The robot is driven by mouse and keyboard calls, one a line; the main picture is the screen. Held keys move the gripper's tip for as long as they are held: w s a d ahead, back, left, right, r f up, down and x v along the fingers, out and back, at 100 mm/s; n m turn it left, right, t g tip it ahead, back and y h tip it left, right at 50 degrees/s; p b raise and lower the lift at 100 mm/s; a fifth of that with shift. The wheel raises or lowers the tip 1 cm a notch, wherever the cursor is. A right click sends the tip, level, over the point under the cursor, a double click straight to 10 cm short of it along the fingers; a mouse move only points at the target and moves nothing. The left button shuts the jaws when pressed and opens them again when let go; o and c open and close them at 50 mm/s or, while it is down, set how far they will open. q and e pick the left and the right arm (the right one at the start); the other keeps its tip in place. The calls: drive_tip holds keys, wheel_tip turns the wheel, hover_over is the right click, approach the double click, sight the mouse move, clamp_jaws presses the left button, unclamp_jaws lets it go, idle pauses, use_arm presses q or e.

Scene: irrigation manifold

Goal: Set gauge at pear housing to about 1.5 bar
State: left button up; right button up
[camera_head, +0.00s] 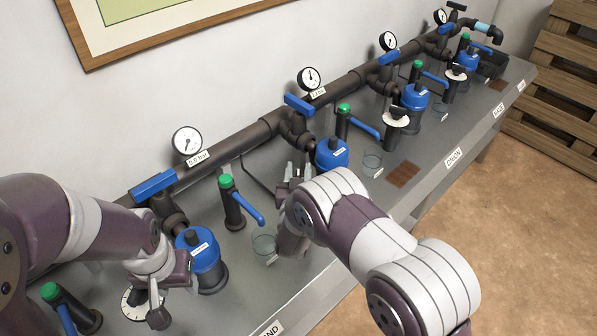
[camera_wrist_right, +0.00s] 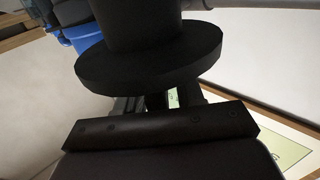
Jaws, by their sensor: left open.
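No label reading pear is legible; my right arm covers part of the front edge. The nearest gauge (camera_head: 187,141) has a tag reading 0.0 bar. The second gauge (camera_head: 308,78) has a tag too small to read. My right gripper (camera_head: 291,172) is just left of the second blue housing (camera_head: 332,154); any dial there is hidden. In the right wrist view, a dark flanged cylinder (camera_wrist_right: 150,55) blocks most of the fingers, so their gap is unclear. My left gripper (camera_head: 168,292) is open beside a white dial (camera_head: 133,304), near the first blue housing (camera_head: 203,262).
A dark pipe (camera_head: 240,138) with blue lever valves (camera_head: 153,184) runs along the wall. Green-topped taps (camera_head: 232,205) and glass cups (camera_head: 264,243) stand on the grey bench (camera_head: 310,262). A front label reads ONION (camera_head: 453,158). Wooden pallets (camera_head: 565,90) stand at the right.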

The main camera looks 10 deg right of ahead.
clamp_jaws()
drive_tip(key=shift+n+y, duration=0.3)
drive_tip(key=shift+y, duration=0.2)
drive_tip(key=n+y, duration=0.1)
drive_tip(key=y, duration=0.1)
drive_tip(key=n+y+b, duration=0.1)
drive_tip(key=y, duration=0.1)
drive_tip(key=shift+a+f+n, duration=0.1)
drive_tip(key=shift+a+n, duration=0.05)
drive_tip(key=shift+n, duration=0.15)
drive_tip(key=shift+a+n+g+y+b, duration=0.2)
drive_tip(key=shift+n+g+y+b, duration=0.2)
drive_tip(key=shift+n+y, duration=0.8)
drive_tip(key=shift+a+n+g+y+b, duration=0.25)
drive_tip(key=shift+n+y+b, duration=0.35)
drive_tip(key=shift+y, duration=1.1)
drive_tip(key=shift+n+g+y, duration=0.25)
drive_tip(key=shift+n+y, duration=0.05)
drive_tip(key=shift+o, duration=1.3)
unclamp_jaws()
drive_tip(key=shift+s+d, duration=0.1)
